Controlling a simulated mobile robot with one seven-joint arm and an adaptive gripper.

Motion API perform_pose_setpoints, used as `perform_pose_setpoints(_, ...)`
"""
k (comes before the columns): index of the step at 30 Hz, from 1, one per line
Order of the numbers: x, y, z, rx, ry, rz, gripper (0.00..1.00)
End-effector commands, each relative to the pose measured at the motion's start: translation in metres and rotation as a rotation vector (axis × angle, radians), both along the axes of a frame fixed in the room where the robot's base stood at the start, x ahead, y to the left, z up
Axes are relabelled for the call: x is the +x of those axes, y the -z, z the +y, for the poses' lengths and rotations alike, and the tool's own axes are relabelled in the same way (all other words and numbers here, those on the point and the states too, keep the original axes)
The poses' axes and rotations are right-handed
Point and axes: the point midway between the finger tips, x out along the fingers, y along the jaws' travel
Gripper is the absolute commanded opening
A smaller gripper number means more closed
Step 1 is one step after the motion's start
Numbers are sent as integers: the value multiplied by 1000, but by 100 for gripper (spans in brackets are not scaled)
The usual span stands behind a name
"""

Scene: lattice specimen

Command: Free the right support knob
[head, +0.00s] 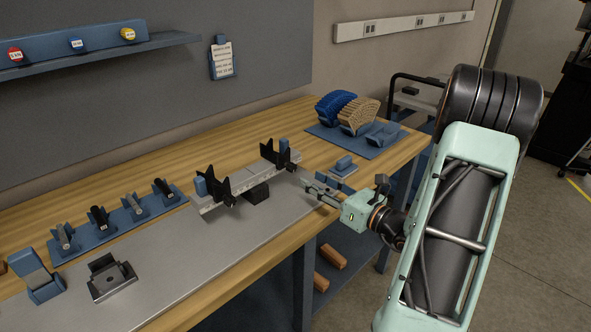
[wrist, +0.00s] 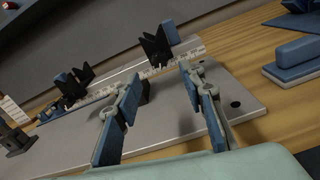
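The right support (head: 281,156) is a black V-shaped holder on a pale graduated rail (head: 245,187), with a blue knob (head: 284,144) at its back. In the wrist view this support (wrist: 156,46) stands beyond the fingertips, with its blue knob (wrist: 169,31) at its upper right. The left support (head: 222,187) is a similar black V with its own blue knob (head: 200,186). My gripper (head: 313,189) is in front and to the right of the right support, apart from it. The wrist view shows my gripper (wrist: 160,75) open, with nothing between its blue-padded fingers.
The rail stands on a metal plate (head: 190,260) on the wooden bench. A blue block on a base (head: 343,167) is close behind my gripper. Blue and tan curved lattice pieces (head: 358,116) sit at the back right. A blue rack (head: 118,228) of tools lies left.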

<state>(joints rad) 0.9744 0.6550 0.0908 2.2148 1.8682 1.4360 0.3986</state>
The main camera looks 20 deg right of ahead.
Motion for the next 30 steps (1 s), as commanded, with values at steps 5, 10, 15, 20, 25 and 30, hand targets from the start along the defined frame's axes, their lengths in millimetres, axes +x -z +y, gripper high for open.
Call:
perform_pose_setpoints(5,34,-1,13,-2,-5,-1,37)
perform_pose_setpoints(10,58,0,22,-2,-3,0,37)
perform_pose_setpoints(15,71,0,26,-2,-2,0,37)
perform_pose_setpoints(20,73,0,26,-3,0,1,37)
perform_pose_setpoints(25,73,0,26,-3,-1,1,35)
perform_pose_setpoints(30,73,0,26,-3,-1,1,16)
